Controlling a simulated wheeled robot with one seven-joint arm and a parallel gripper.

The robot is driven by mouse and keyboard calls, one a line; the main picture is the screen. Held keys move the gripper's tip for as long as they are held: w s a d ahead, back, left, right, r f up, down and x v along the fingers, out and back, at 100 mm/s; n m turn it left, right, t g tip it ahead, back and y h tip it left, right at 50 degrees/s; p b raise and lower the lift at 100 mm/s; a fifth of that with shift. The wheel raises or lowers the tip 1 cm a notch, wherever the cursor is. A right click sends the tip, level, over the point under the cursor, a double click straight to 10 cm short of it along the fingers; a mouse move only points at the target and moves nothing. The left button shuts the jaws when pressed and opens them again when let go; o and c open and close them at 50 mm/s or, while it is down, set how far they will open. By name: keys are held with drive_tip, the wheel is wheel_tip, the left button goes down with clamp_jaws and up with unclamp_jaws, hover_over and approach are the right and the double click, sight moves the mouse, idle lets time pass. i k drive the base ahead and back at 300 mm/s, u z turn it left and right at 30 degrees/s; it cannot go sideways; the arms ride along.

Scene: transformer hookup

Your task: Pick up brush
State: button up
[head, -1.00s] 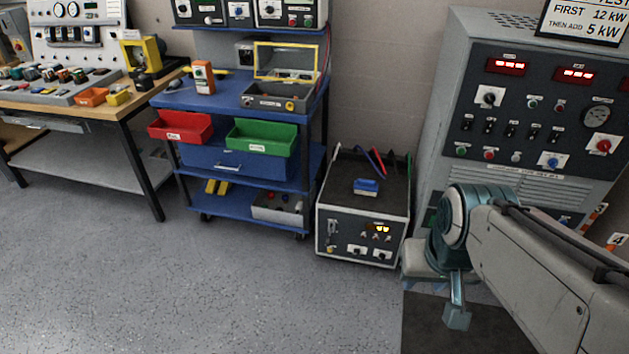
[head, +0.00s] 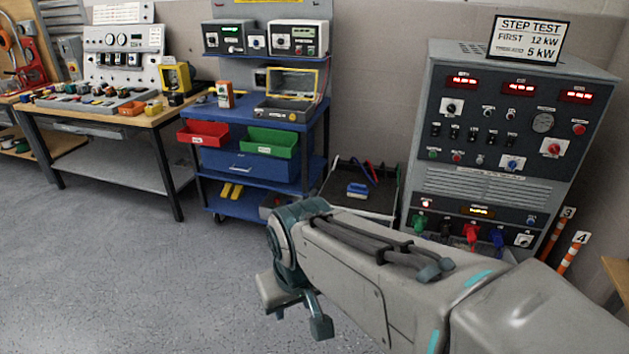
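The brush appears to be the small blue block with a pale lower edge (head: 357,189), lying on the dark top of a low white-edged box unit (head: 385,212). My gripper (head: 300,312) hangs at the end of my arm, low in the picture, left of and below the brush and apart from it. Its fingers are seen from behind and partly hidden by the wrist, so their opening is unclear. My arm hides most of the box's front.
A blue cart (head: 250,190) with red (head: 203,132) and green bins (head: 270,142) stands left of the box. A tall grey test cabinet (head: 490,185) stands right. Orange-striped posts (head: 568,252) are at far right. Open floor (head: 130,270) lies at left.

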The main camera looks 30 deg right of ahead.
sight(356, 190)
drive_tip(key=u, duration=0.1)
drive_tip(key=i, duration=1.75)
drive_tip(key=z, duration=0.85)
drive_tip(key=i, duration=1.15)
drive_tip(key=z, duration=1.5)
drive_tip(key=i, duration=0.5)
drive_tip(key=z, duration=0.35)
